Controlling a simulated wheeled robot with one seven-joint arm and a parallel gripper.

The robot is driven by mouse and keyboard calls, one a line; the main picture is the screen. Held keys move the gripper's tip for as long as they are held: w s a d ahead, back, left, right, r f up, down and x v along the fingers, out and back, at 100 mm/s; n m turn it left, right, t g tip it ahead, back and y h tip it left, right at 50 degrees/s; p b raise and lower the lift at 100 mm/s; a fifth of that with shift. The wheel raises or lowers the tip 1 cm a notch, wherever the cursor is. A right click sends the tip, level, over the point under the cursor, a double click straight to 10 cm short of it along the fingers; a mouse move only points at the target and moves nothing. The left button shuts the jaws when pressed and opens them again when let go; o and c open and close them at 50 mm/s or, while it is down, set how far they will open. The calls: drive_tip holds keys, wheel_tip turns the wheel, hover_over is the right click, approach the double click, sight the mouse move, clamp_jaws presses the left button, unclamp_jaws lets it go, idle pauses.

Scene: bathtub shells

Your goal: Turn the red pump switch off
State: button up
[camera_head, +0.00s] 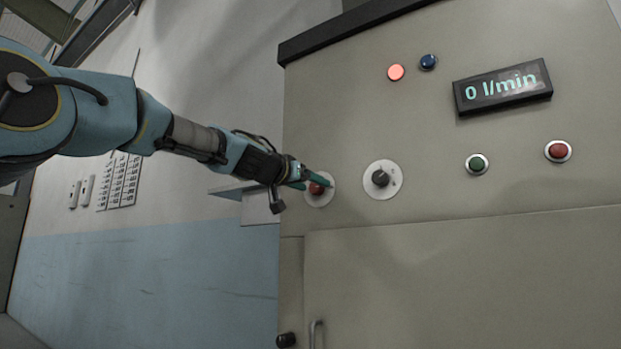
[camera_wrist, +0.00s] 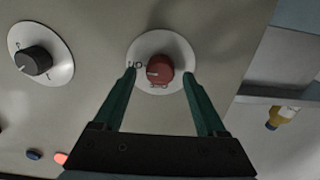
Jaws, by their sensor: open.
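The red pump switch (camera_head: 317,188) is a red rotary knob on a round white plate, on the left part of the grey control panel. In the wrist view the red knob (camera_wrist: 160,69) shows a white pointer mark directed left, towards lettering on its plate that is partly hidden by a finger. My gripper (camera_head: 308,180) is at the knob. In the wrist view its two green fingers (camera_wrist: 161,80) are open, one on each side of the knob, with visible gaps. I cannot tell how deep the fingertips reach around it.
A black knob (camera_head: 380,178) on a white plate is just right of the red one. A green button (camera_head: 477,163), a red button (camera_head: 558,151), a lit red lamp (camera_head: 396,72) and a blue one (camera_head: 428,62) are on the panel. A display (camera_head: 503,88) reads 0 l/min.

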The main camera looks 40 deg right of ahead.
drive_tip(key=shift+w+d, duration=0.1)
drive_tip(key=shift+d, duration=0.05)
clamp_jaws()
idle(0.6)
